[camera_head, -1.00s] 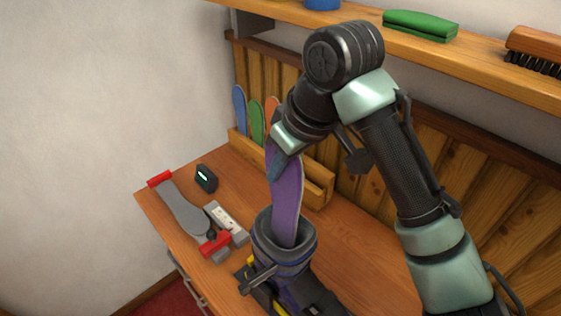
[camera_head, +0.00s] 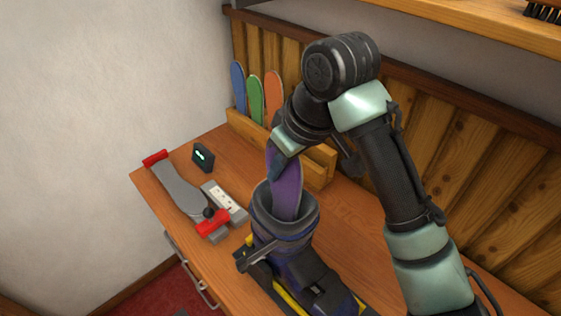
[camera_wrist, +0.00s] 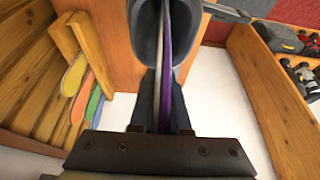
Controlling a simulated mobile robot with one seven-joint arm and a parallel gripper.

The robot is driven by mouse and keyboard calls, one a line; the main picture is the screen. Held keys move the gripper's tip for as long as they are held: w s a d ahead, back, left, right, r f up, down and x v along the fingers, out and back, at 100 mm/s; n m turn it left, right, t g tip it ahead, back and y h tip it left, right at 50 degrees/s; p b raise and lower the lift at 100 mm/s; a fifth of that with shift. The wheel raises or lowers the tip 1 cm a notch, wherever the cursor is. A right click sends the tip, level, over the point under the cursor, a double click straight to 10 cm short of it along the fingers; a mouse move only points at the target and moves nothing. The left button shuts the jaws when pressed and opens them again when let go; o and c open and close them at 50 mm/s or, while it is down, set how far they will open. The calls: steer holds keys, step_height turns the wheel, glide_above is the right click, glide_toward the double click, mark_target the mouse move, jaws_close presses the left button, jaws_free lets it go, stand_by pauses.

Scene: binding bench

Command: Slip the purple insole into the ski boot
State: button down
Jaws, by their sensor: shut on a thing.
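The purple insole (camera_head: 287,193) stands upright with its lower end inside the open cuff of the ski boot (camera_head: 285,245). The boot is dark blue and grey and stands on the bench. My gripper (camera_head: 277,158) is shut on the insole's upper end, above the cuff. In the wrist view the insole (camera_wrist: 166,60) shows edge-on, running from between my fingers (camera_wrist: 157,100) into the boot's opening (camera_wrist: 143,25). The insole's lower end is hidden inside the boot.
A wooden rack (camera_head: 248,128) behind holds blue (camera_head: 238,85), green (camera_head: 256,98) and orange (camera_head: 273,92) insoles.

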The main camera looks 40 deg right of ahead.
steer(key=shift+f, duration=0.15)
steer(key=c, duration=0.8)
jaws_free()
steer(key=v, duration=1.1)
steer(key=shift+s+r, duration=0.15)
steer(key=shift+r, duration=0.1)
steer(key=shift+s+r, duration=0.25)
steer(key=shift+r, duration=0.4)
steer(key=shift+w, duration=0.1)
